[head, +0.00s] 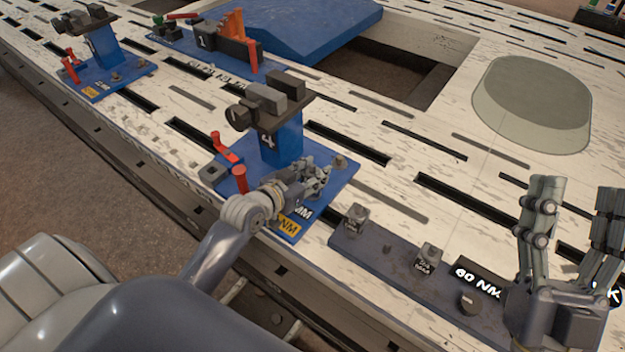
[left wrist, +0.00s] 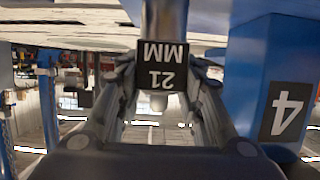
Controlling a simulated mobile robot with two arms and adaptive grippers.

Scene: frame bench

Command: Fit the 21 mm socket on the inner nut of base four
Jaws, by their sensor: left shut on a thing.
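Base four (head: 281,140) is a blue stand with a white 4 on its post and a dark clamp on top; its post also shows in the left wrist view (left wrist: 268,70). My left gripper (head: 318,177) is low over the base plate, right of the post. It is shut on the 21 mm socket (left wrist: 163,20), a metal cylinder with a black "21 MM" label, upside down in the left wrist view. A nut (head: 340,162) shows at the plate's right corner. The socket's lower end and any nut under it are hidden. My right gripper (head: 578,187) is open and empty.
A dark socket rail (head: 390,247) with several labelled pieces lies right of base four. Red-handled clamps (head: 240,179) stand on the plate's left side. Other blue bases (head: 108,78) are farther back. A rectangular opening (head: 400,75) and slots cut the pale bench.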

